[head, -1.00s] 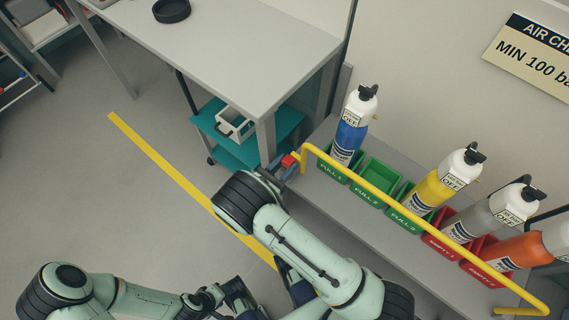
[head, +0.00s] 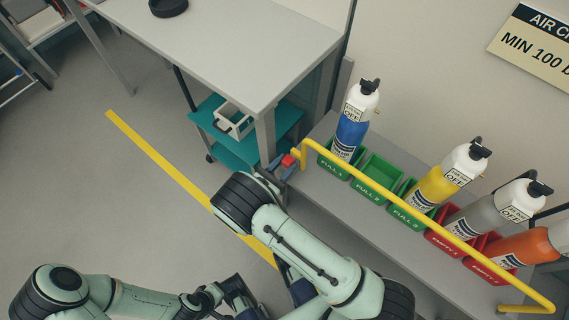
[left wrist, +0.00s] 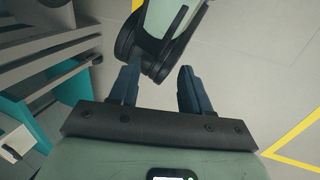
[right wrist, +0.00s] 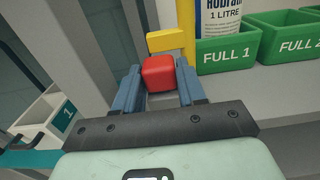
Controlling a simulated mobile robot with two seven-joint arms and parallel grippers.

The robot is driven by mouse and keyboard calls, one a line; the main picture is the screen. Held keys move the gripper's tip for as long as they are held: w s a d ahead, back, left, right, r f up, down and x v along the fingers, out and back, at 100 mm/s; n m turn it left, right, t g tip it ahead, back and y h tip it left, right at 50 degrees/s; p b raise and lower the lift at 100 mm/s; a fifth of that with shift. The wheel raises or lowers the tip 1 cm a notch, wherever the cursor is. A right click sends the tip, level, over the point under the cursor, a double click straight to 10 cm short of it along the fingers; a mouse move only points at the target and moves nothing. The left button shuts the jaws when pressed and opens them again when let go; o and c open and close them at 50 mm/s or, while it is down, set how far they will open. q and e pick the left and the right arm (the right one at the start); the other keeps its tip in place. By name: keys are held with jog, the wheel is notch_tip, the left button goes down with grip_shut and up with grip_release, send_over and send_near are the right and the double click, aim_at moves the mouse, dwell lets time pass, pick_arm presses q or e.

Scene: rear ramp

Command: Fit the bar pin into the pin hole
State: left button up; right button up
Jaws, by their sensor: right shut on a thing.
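My right gripper (head: 283,167) is shut on a red block (right wrist: 158,74), which I take to be the bar pin's head. The block also shows in the head view (head: 288,160), beside the left end of the yellow bar (head: 405,220). In the right wrist view a yellow piece (right wrist: 167,41) stands just behind the block. Whether they touch I cannot tell. The pin's shank and the pin hole are not visible. My left gripper (left wrist: 160,82) is open and empty, low in the head view, with my other arm beyond its fingers.
Several bottles, such as a blue one (head: 350,130) and a yellow one (head: 440,180), stand in green and red bins behind the bar on a grey shelf (head: 350,205). A grey table (head: 240,50) and a teal cart (head: 240,145) are to the left. Open floor lies further left.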

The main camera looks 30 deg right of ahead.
pick_arm(q)
jog(key=shift+s+a+f, duration=0.1)
jog(key=shift+f, duration=0.75)
pick_arm(e)
jog(key=shift+f, duration=0.4)
jog(key=o, duration=1.1)
jog(key=shift+o, duration=0.2)
jog(key=shift+s+a, duration=0.1)
jog(key=shift+a, duration=0.25)
pick_arm(q)
jog(key=shift+w+a+r+t+p, duration=0.15)
jog(key=shift+w+a+r+p, duration=0.1)
jog(key=shift+w, duration=0.3)
jog(key=shift+w+a+r+t+p, duration=0.15)
jog(key=shift+w+p, duration=0.1)
jog(key=shift+w, duration=0.25)
pick_arm(e)
jog(key=v, duration=1.2)
jog(key=shift+s+a+r, duration=0.2)
jog(key=shift+s+a, duration=0.05)
jog(key=shift+a, duration=0.05)
